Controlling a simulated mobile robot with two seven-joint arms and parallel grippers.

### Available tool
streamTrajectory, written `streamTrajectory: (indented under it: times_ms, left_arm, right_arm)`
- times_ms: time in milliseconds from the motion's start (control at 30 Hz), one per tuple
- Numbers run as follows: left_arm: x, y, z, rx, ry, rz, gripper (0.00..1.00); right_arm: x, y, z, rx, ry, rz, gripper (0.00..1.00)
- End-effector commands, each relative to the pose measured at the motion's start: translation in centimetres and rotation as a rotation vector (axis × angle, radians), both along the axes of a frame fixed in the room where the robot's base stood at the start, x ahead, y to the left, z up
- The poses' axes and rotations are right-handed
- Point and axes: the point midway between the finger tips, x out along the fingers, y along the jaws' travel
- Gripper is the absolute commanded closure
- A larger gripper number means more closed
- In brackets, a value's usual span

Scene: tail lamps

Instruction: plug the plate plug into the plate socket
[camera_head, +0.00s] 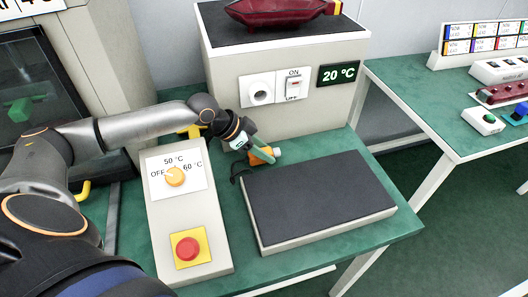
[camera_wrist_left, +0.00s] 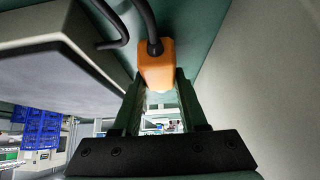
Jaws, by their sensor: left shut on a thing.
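The plate plug (camera_head: 264,154) is orange with a pale end and a dark cable. It also shows in the left wrist view (camera_wrist_left: 157,62), with the cable leaving its far side. My left gripper (camera_head: 258,150) is shut on it, just above the green table at the back left corner of the plate. The plate socket (camera_head: 260,93) is a round hole in a white square on the front of the beige cabinet, above the gripper and apart from the plug. My right gripper is not in view.
A dark-topped plate (camera_head: 318,198) lies on the green table (camera_head: 405,222). A control box (camera_head: 160,228) with a yellow dial and red button stands left of it. A white ON/OFF switch (camera_head: 294,84) and 20 °C display (camera_head: 338,74) are beside the socket. A dark red lamp part (camera_head: 280,10) lies on top.

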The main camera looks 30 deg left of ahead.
Motion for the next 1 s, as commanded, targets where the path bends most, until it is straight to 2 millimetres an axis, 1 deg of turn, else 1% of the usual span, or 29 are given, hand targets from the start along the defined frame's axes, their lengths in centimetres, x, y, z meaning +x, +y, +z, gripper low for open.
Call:
streamTrajectory:
  times_ms: [33, 100, 467, 500, 767, 1000]
  left_arm:
    - [0.0, 0.0, -0.4, -0.002, 0.001, 0.001, 1.00]
    - [0.1, 0.0, -0.8, -0.001, -0.001, 0.000, 1.00]
    - [0.1, 0.1, -1.2, 0.000, -0.001, 0.001, 1.00]
    - [0.0, 0.1, -1.3, 0.000, -0.001, 0.001, 0.57]
    - [0.1, 0.1, -1.3, 0.000, -0.002, 0.000, 0.28]
    - [0.1, 0.1, -1.3, 0.000, -0.002, 0.000, 0.28]
  right_arm:
    - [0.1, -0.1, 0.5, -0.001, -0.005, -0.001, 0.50]
    - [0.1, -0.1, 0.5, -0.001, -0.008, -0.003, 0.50]
    - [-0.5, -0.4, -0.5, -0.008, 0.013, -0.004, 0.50]
    - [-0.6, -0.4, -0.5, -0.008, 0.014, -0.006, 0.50]
    - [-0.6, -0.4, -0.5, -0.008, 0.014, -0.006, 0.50]
    - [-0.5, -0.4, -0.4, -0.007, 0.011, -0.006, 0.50]
